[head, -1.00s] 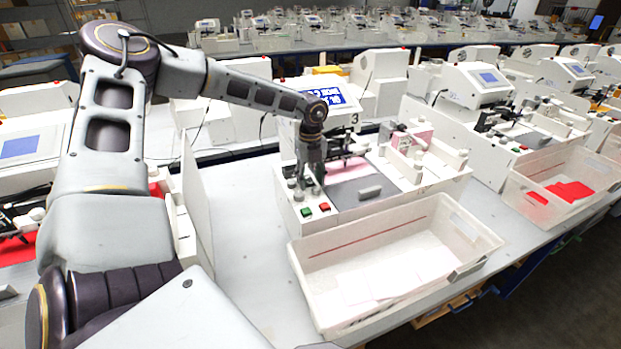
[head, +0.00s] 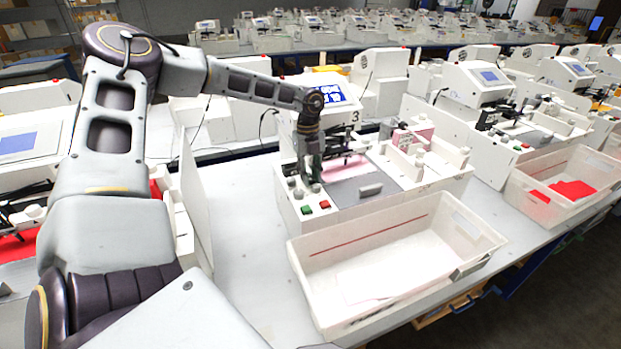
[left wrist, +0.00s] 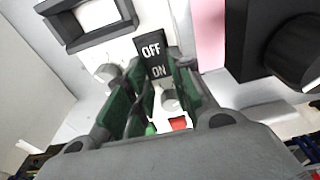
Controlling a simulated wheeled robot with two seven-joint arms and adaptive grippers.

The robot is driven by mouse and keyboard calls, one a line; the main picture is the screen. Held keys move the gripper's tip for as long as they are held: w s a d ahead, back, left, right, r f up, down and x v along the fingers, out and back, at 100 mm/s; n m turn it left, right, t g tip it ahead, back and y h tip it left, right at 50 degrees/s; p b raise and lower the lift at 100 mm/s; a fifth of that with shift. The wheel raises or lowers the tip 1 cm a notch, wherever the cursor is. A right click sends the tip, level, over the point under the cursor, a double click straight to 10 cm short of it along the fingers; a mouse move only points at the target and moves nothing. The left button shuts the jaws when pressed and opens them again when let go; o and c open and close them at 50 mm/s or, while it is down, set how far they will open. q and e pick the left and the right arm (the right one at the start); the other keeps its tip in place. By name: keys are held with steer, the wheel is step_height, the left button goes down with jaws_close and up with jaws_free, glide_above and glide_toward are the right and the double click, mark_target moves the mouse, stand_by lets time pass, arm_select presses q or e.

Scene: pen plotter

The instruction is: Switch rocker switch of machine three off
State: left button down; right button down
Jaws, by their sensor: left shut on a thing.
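Machine three (head: 340,215) is a white plotter with a "3" beside its blue screen (head: 332,95). Its black rocker switch (left wrist: 152,58), marked OFF and ON in white, shows in the left wrist view. My left gripper (left wrist: 158,78) has its green-padded fingers on both sides of the rocker, closed on it at the tips. In the head view my left gripper (head: 309,182) points down at the machine's front left, and the rocker is hidden behind it. My right gripper is in neither view.
A green button (head: 306,210) and a red button (head: 325,204) sit close to the gripper. A clear bin (head: 400,225) with pale sheets stands in front. A white panel (head: 195,190) stands left of the machine. Another plotter (head: 478,88) is at right.

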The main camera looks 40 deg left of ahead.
arm_select(q)
steer(key=shift+a+g+h+b, duration=0.2)
steer(key=shift+g+h+b, duration=0.1)
steer(key=shift+h+b, duration=0.25)
steer(key=shift+w, duration=0.1)
steer(key=shift+h, duration=0.35)
steer(key=shift+a+r+g+b, duration=0.1)
steer(key=shift+g+b, duration=0.2)
steer(key=shift+b, duration=0.05)
steer(key=c, duration=1.5)
jaws_free()
steer(key=shift+o, duration=1.2)
steer(key=shift+w+a+r, duration=0.15)
steer(key=shift+r, duration=0.4)
steer(key=v, duration=1.1)
steer(key=shift+a, duration=0.15)
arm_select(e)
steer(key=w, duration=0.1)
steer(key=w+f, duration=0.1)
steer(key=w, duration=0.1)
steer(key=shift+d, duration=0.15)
